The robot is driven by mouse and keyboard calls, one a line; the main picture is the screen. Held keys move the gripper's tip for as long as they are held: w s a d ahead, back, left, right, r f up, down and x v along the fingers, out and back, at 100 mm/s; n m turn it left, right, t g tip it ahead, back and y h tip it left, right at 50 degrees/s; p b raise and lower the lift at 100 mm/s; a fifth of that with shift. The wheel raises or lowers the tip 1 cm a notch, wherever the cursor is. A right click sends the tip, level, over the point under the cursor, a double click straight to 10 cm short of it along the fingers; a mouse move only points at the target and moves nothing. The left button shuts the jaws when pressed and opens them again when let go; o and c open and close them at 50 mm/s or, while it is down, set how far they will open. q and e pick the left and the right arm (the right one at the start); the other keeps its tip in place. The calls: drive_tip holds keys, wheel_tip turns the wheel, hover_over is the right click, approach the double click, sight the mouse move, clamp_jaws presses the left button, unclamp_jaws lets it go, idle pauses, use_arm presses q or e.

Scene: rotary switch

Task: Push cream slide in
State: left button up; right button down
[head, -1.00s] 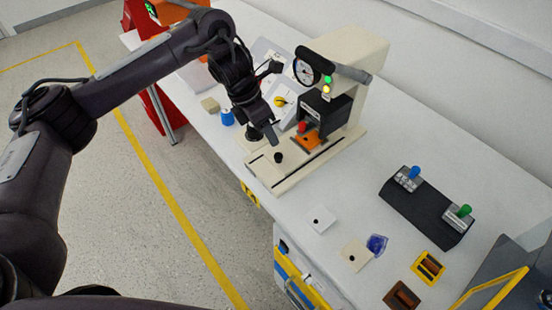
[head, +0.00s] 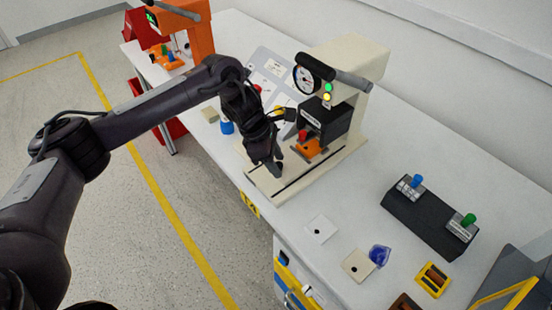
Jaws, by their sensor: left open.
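The cream press-like machine (head: 345,65) stands at the table's near edge, with a dial and green and yellow lights. Its low cream slide and base (head: 282,190) stick out toward the front left. An orange block with a red part (head: 312,150) sits on it under the dark head. My left gripper (head: 273,160) is open, pointing down over the front-left end of the slide. It hides the black knob there; I cannot tell if it touches it. My right gripper is not in view.
An orange machine (head: 187,35) stands at the far left end. A blue cylinder (head: 227,127) is left of my gripper. A black box with blue and green knobs (head: 428,218) is at right. White plates (head: 320,229) and a blue piece (head: 380,255) lie in front.

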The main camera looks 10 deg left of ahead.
use_arm(q)
drive_tip(key=shift+f, duration=0.15)
clamp_jaws()
drive_tip(key=shift+d, duration=0.1)
